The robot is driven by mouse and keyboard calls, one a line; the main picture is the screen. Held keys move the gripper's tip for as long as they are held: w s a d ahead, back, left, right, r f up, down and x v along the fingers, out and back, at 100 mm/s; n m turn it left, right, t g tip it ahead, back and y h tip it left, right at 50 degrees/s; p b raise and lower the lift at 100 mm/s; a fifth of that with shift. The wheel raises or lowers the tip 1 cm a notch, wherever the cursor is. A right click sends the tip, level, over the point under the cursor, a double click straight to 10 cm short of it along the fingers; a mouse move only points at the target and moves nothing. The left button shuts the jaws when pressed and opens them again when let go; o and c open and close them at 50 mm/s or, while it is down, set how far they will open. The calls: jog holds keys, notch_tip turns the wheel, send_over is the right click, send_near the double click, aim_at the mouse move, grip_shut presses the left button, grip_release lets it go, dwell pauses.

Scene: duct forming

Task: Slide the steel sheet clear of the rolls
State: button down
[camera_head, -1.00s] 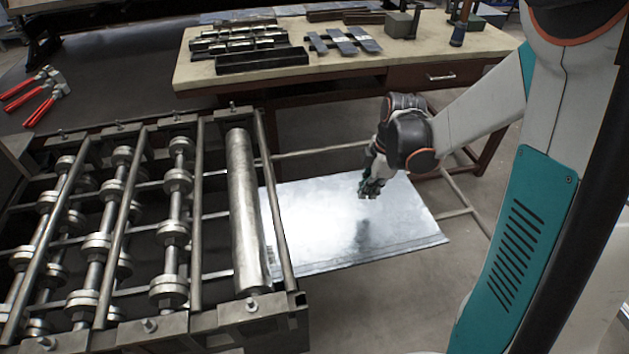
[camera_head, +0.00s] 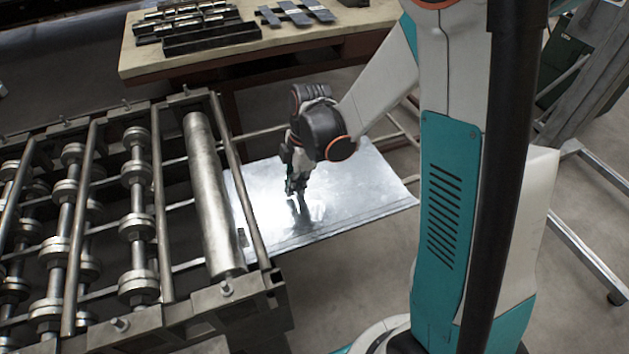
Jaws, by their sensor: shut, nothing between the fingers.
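The steel sheet (camera_head: 345,188) is a flat, shiny plate lying level at the exit side of the roll machine. Its left edge lies at or under the front bar, beside the large smooth roll (camera_head: 213,195); whether it reaches further in is hidden. The forming rolls (camera_head: 137,215) are metal discs on shafts inside the dark frame. My gripper (camera_head: 296,190) points down over the left-middle part of the sheet, with its reflection just below it. It is shut and empty. Whether the fingertips touch the sheet cannot be told.
A workbench (camera_head: 262,52) with dark bars and metal pieces stands behind the sheet. Thin metal rails (camera_head: 265,131) run out from the machine below the sheet. Another metal frame (camera_head: 590,228) stands at the right. Open floor lies in front of the sheet.

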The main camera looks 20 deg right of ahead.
aim_at(360, 176)
jog(key=shift+a+f+b, duration=0.3)
jog(key=shift+f+b, duration=0.25)
jog(key=shift+f, duration=0.1)
jog(key=shift+s+f, duration=0.1)
jog(key=shift+s, duration=0.05)
jog(key=shift+f, duration=0.1)
jog(key=d+b, duration=0.1)
jog(key=d, duration=1.6)
jog(key=shift+d, duration=0.1)
jog(key=shift+d, duration=0.1)
jog(key=shift+d, duration=1.15)
